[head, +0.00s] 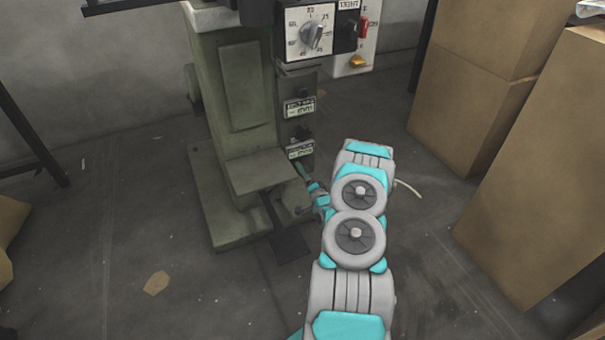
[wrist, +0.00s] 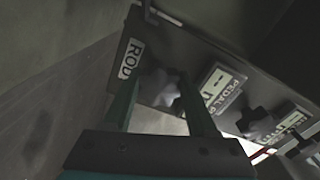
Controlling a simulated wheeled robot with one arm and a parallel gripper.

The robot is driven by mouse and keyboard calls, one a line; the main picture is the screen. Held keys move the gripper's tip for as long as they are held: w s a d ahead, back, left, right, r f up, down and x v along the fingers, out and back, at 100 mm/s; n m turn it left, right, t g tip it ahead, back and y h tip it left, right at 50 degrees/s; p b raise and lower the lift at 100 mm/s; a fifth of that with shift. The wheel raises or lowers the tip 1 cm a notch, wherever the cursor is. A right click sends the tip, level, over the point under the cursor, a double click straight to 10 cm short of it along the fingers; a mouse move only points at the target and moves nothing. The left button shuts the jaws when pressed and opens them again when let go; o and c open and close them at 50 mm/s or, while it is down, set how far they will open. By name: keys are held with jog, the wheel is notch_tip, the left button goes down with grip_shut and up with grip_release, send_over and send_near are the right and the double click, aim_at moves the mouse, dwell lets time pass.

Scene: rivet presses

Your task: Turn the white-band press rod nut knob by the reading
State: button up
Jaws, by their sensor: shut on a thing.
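The green press (head: 235,100) stands at upper centre in the head view, with a pale band (head: 212,17) across the top of its column. In the wrist view, a label reading ROD (wrist: 131,60) sits beside a dark grey knob (wrist: 160,88). My gripper (wrist: 158,82) has its two teal fingers on either side of this knob and is shut on it. In the head view my gripper (head: 300,170) reaches low on the press's right side, below two small display panels. The knob is hidden there, and the panel digits are too small to read.
In the wrist view, a lobed knob (wrist: 262,122) and a PEDAL label (wrist: 226,88) lie right of the held knob. A dial box (head: 310,32) and a switch box (head: 357,35) sit above. Cardboard boxes (head: 535,170) stand at right. Floor at lower left is mostly clear.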

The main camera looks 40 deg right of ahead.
jog(key=m+b, duration=0.1)
jog(key=m, duration=0.4)
jog(key=shift+r+m+b, duration=0.1)
jog(key=shift+m+b, duration=0.2)
jog(key=shift+b, duration=0.05)
jog(key=m+b, duration=0.2)
jog(key=m, duration=0.2)
jog(key=shift+m, duration=0.3)
jog(key=m+b, duration=0.2)
jog(key=m, duration=0.3)
jog(key=shift+d+b, duration=0.15)
jog(key=shift+b, duration=0.15)
jog(key=shift+d+r+m+b, duration=0.15)
jog(key=shift+m+b, duration=0.25)
jog(key=shift+m, duration=0.65)
jog(key=shift+a+r+m+b, duration=0.1)
jog(key=shift+m+b, duration=0.3)
jog(key=shift+m, duration=0.65)
jog(key=o, duration=1.4)
jog(key=shift+c, duration=0.2)
jog(key=p+v, duration=0.1)
jog(key=v, duration=0.7)
